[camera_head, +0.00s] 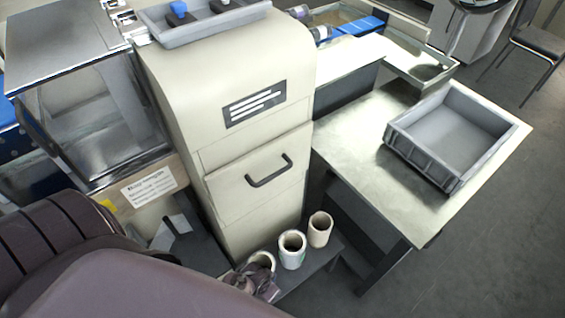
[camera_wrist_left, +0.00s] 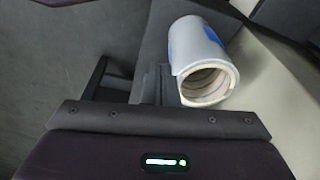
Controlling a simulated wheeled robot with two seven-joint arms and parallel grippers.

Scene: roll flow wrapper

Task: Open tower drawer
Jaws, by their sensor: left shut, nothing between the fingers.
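The beige tower (camera_head: 225,70) stands in the middle of the head view. Its drawer (camera_head: 240,195) has a black bar handle (camera_head: 270,171) on the front. The drawer front looks closed or nearly so; a small gap is hard to tell. My left gripper (camera_head: 262,288) is low in front of the tower, below and apart from the handle, close to the paper rolls. It is shut and holds nothing. The left wrist view shows a roll (camera_wrist_left: 205,65) beside the dark fingers. My right gripper is not in view.
Several rolls, such as a white one (camera_head: 292,250) and a tan one (camera_head: 319,229), stand on a low dark shelf (camera_head: 310,270) below the drawer. A grey tray (camera_head: 402,150) sits on the metal table (camera_head: 350,140) at right. A clear-covered machine (camera_head: 85,100) stands left.

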